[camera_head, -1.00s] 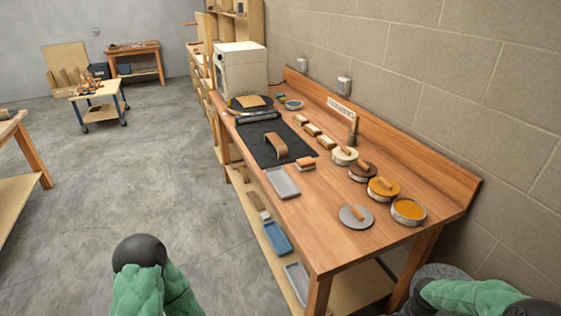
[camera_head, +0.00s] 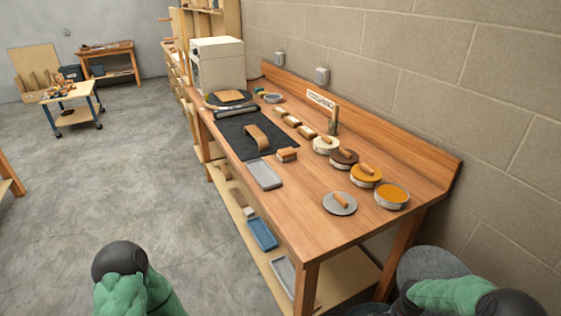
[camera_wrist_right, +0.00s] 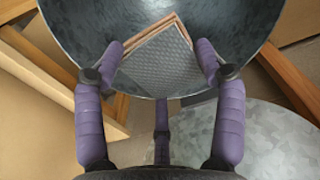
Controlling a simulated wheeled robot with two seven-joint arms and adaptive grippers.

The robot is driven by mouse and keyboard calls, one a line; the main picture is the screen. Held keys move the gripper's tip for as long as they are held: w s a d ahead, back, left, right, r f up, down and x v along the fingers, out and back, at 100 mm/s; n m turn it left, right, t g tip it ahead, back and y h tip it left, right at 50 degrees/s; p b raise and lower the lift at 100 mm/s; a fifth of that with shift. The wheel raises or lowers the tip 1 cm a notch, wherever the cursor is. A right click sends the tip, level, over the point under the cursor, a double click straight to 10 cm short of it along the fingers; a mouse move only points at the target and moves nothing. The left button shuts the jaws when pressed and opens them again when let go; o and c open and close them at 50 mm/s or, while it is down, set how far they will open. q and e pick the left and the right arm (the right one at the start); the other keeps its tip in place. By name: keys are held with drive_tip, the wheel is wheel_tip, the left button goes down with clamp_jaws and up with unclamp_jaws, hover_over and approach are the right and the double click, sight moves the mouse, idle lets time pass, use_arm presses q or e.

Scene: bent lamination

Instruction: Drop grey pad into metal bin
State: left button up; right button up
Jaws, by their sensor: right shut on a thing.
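The grey pad (camera_wrist_right: 158,60) shows in the right wrist view, a textured grey square with thin brownish layers along its edge. My right gripper (camera_wrist_right: 160,52) is shut on it, one purple finger at each side. The metal bin (camera_wrist_right: 225,22) shows behind and around the pad in that view, its curved inner wall visible; I cannot tell whether the pad is above the rim or within it. In the head view the bin (camera_head: 425,264) stands at the bottom right beside the bench, partly covered by my right arm. My left gripper is out of view.
The wooden bench (camera_head: 300,225) fills the middle, carrying round tins, a grey tray (camera_head: 265,174) and a dark mat (camera_head: 238,134). Its lower shelf holds a blue tray (camera_head: 262,234). A block wall runs along the right. Open floor lies to the left.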

drive_tip(key=o, duration=1.1)
drive_tip(key=shift+r, duration=0.1)
wheel_tip(320, 180, up, 12)
drive_tip(key=s+a+f+n+y, duration=0.1)
drive_tip(key=a+f+n+y, duration=0.1)
drive_tip(key=a+f, duration=0.45)
drive_tip(key=s+a+f+n+y, duration=0.1)
drive_tip(key=s+a+f+n, duration=0.2)
drive_tip(key=a, duration=0.6)
drive_tip(key=s+a+f+n+y+p, duration=0.1)
drive_tip(key=s+a+f+n, duration=0.3)
drive_tip(key=s+a, duration=0.7)
drive_tip(key=shift+p+x, duration=0.4)
drive_tip(key=shift+x, duration=0.85)
